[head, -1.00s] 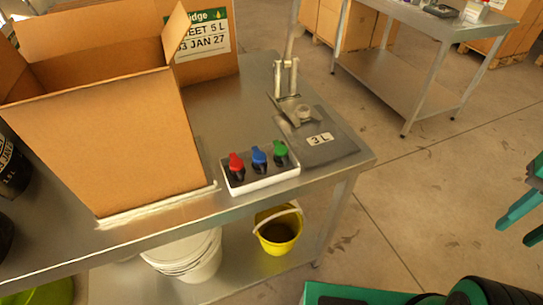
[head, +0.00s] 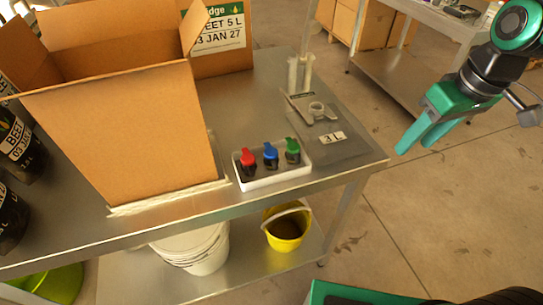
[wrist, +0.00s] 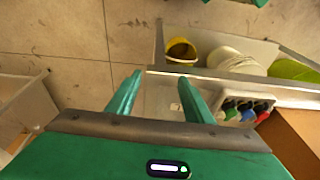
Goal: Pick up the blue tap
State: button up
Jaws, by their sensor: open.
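The blue tap (head: 270,152) stands in a small white tray (head: 285,181) on the metal table, between a red tap (head: 247,158) and a green tap (head: 292,147). Each has a dark lower part. My gripper (head: 413,148) is open and empty, off the table's right side, well apart from the taps. In the wrist view, the open fingers (wrist: 160,79) frame a part of the table, and the blue tap (wrist: 248,116) shows to the right of them in its tray. The taps' lower ends are partly hidden by the tray wall.
A large open cardboard box (head: 130,130) stands left of the tray. A dark mat (head: 352,140) with a "3 L" label and a metal fixture lies right of it. A yellow bucket (head: 287,232) sits on the shelf below.

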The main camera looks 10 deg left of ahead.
jog(key=a+r+n+y, duration=0.1)
jog(key=a+n, duration=0.5)
jog(key=a, duration=1)
jog(key=n+g+y, duration=0.1)
jog(key=n, duration=0.2)
send_near(272, 152)
jog(key=x, duration=0.4)
jog(key=shift+d+f, duration=0.2)
jog(key=shift+f, duration=0.35)
jog(key=shift+y, duration=0.3)
jog(key=shift+x, duration=2.75)
jog(key=shift+s+a, duration=0.1)
jog(key=shift+a, duration=0.05)
jog(key=c, duration=1)
